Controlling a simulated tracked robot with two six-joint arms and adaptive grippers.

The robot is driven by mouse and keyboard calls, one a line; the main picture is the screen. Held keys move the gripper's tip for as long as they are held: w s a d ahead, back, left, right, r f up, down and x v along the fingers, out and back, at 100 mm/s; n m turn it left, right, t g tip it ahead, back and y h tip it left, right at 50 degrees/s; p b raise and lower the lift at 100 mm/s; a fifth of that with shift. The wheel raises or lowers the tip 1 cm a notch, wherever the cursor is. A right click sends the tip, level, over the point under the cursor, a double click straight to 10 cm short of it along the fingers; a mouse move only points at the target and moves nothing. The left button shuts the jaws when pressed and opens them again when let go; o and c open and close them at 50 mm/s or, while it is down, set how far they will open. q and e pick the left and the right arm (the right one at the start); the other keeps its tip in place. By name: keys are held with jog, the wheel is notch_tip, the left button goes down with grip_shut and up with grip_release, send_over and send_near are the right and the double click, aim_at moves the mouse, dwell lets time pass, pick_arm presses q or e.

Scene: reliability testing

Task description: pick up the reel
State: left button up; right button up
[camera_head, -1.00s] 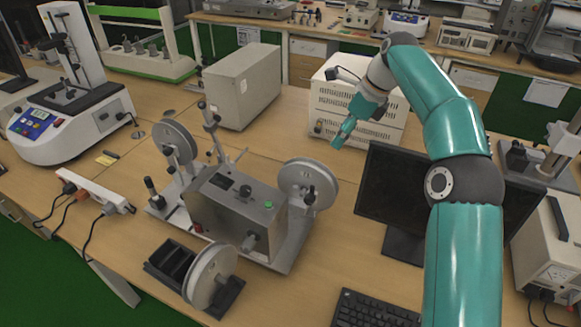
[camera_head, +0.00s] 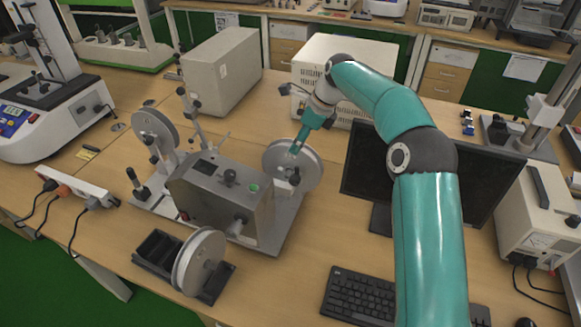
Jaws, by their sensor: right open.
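A winding machine (camera_head: 215,195) stands on the table with a grey reel on each side. The right reel (camera_head: 312,172) is upright, and my right gripper (camera_head: 296,150) is at its upper face, overlapping it in the picture. I cannot tell whether the fingers touch it. The right gripper is open, with its fingers pointing down. The left reel (camera_head: 150,125) is upright on the machine's far left. Another reel (camera_head: 203,262) stands in a black holder (camera_head: 155,250) in front of the machine. My left gripper is not in view.
A dark monitor (camera_head: 365,170) stands right of the machine, partly behind my right arm. A keyboard (camera_head: 355,297) lies in front of it. A grey box (camera_head: 225,75) and a white instrument (camera_head: 350,50) stand behind. A power strip (camera_head: 75,190) lies at the left.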

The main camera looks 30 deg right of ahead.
aim_at(292, 167)
jog(key=x, duration=0.1)
jog(key=p+x, duration=0.1)
jog(key=x, duration=0.1)
jog(key=shift+w+a+f, duration=0.15)
jog(key=shift+w+a, duration=0.05)
jog(key=shift+w, duration=0.1)
jog(key=shift+w+a+f, duration=0.15)
jog(key=shift+w+f, duration=0.05)
jog(key=shift+f, duration=0.4)
grip_shut()
jog(key=shift+r, duration=0.1)
